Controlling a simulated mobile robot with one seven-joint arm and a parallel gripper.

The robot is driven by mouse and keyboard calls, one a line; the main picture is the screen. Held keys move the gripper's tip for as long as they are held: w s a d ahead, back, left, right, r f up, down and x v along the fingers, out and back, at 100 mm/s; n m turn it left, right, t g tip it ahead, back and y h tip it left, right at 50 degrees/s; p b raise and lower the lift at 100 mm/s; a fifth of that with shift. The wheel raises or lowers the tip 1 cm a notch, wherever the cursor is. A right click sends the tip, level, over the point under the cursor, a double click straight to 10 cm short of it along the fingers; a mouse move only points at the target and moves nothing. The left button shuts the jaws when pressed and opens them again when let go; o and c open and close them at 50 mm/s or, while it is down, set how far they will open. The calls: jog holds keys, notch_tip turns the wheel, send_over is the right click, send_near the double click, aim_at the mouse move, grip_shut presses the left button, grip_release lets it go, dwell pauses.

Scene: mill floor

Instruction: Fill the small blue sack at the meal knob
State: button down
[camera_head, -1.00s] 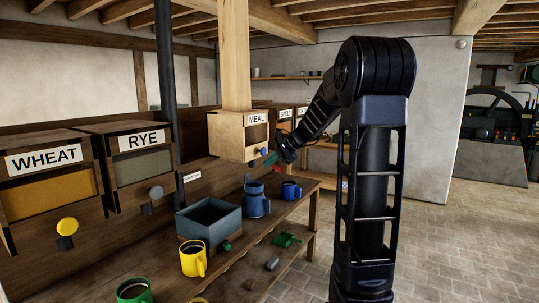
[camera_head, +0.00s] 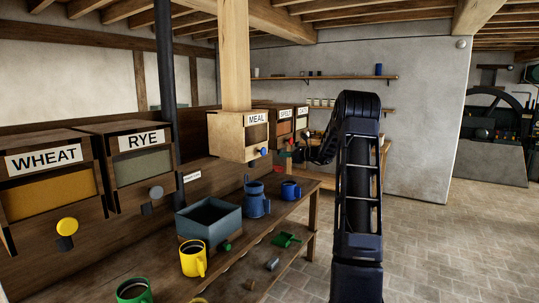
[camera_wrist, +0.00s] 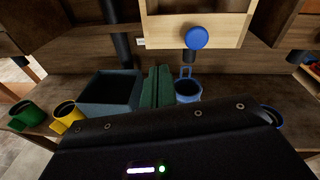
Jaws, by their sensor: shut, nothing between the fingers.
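The bin marked MEAL (camera_head: 239,136) hangs above the bench with a blue knob (camera_head: 265,152) low on its front. The knob shows large in the wrist view (camera_wrist: 197,38), with a dark spout (camera_wrist: 190,56) under it. A small blue vessel with an upright loop (camera_head: 257,202) stands on the bench below; it also shows in the wrist view (camera_wrist: 188,90). I cannot tell whether it is the sack. My gripper (camera_wrist: 157,78) is shut and empty, its green fingers together, left of the vessel in the wrist view and lower than the knob.
A grey-blue open box (camera_head: 209,219) stands on the bench left of the vessel. A yellow mug (camera_head: 194,260), a green mug (camera_head: 134,291) and a blue mug (camera_head: 291,191) are nearby. A green scoop (camera_head: 287,239) lies on the lower shelf. The floor at right is clear.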

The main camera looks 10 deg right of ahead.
aim_at(265, 152)
jog(key=w+d+f+m+t, duration=0.2)
jog(key=w+d+m, duration=0.1)
jog(key=w+d, duration=0.1)
jog(key=shift+d+f, duration=0.15)
jog(key=shift+d, duration=0.45)
jog(key=shift+w+a, duration=0.1)
jog(key=shift+w, duration=0.1)
jog(key=x, duration=1.3)
jog(key=shift+w+a, duration=0.25)
jog(key=shift+w, duration=0.05)
